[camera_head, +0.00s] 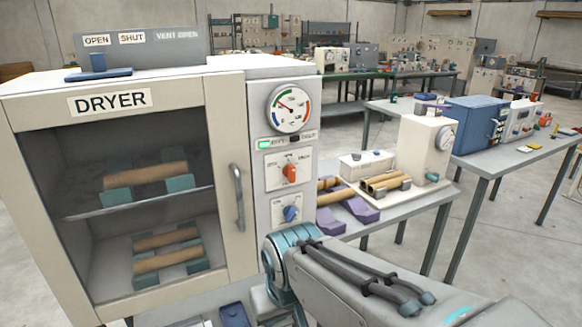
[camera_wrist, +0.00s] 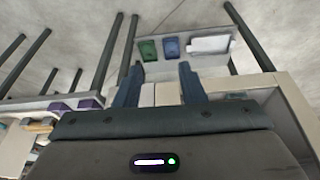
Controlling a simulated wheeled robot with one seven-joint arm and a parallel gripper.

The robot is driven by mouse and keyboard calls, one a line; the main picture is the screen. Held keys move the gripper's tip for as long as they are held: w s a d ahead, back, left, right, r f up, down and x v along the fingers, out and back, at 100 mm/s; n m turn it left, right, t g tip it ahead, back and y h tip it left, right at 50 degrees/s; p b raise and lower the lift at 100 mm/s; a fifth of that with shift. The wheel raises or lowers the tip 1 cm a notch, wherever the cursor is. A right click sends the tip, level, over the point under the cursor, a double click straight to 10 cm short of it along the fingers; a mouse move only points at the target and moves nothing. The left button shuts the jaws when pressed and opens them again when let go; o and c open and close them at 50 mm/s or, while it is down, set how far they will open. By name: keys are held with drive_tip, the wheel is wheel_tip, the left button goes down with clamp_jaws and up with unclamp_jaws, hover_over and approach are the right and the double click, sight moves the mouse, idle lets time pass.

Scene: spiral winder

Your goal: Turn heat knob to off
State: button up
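The dryer (camera_head: 230,85) stands at the left in the head view, with a control column on its right side. An orange knob (camera_head: 289,173) sits on a white dial plate in the middle of the column. A blue knob (camera_head: 290,213) sits on a second plate below it. The plate lettering is too small to read surely, so I cannot tell which knob is heat. In the wrist view my gripper (camera_wrist: 160,70) is open and empty, its two dark fingers apart. My arm shows low in the head view, but the gripper itself is hidden there.
A round gauge (camera_head: 290,108) and a lit green indicator (camera_head: 265,145) are above the knobs. The door handle (camera_head: 237,198) sticks out left of the column. A table (camera_head: 425,203) with tubes and purple cradles (camera_head: 360,208) stands close on the right.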

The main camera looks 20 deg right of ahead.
drive_tip(key=w+d+r+m+t+h+b, duration=0.25)
drive_tip(key=w+d+t, duration=0.25)
drive_tip(key=w+d, duration=0.6)
drive_tip(key=n+t+y+b, duration=0.2)
drive_tip(key=n+t+y, duration=0.15)
drive_tip(key=t, duration=0.55)
approach(294, 172)
drive_tip(key=w, duration=0.9)
drive_tip(key=shift+w+a+f+p, duration=0.1)
drive_tip(key=shift+w+a+p, duration=0.1)
drive_tip(key=shift+p, duration=0.15)
clamp_jaws()
